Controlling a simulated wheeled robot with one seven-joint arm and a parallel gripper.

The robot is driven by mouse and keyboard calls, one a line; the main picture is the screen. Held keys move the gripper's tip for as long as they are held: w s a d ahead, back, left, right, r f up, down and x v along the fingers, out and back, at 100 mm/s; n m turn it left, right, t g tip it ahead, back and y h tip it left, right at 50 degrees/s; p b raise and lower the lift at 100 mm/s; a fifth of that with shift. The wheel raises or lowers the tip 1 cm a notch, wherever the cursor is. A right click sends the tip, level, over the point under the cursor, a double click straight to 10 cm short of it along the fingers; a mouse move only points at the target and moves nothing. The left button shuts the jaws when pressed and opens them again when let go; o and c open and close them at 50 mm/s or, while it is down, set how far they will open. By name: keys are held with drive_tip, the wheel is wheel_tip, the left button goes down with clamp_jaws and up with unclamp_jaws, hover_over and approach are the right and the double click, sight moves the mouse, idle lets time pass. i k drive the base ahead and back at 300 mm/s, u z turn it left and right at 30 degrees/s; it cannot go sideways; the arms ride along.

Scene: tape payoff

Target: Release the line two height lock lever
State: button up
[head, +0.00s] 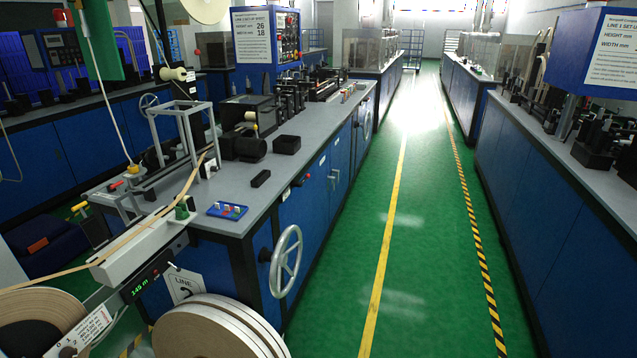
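The line two machine bench (325,120) runs from the near left into the distance, with a grey top and blue cabinet doors. A hanging tag (186,284) at its near end reads "LINE" with a partly hidden number. I cannot tell which part is the height lock lever. Small candidates at the near end are a red-orange handle (115,186), a yellow-ended handle (79,207) and a green knob (181,211). A large grey handwheel (286,261) is on the bench's near side. My gripper is not in view.
Large tape rolls (215,328) stand at the front left, with tape (110,245) rising to the bench. A set-up sheet (254,34) shows 26 and 18. The green aisle (400,215) is clear. Another line's bench (560,185) stands at right.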

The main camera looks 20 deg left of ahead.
sight(305, 180)
drive_tip(key=z, duration=0.05)
drive_tip(key=i, duration=1.85)
drive_tip(key=u, duration=1.75)
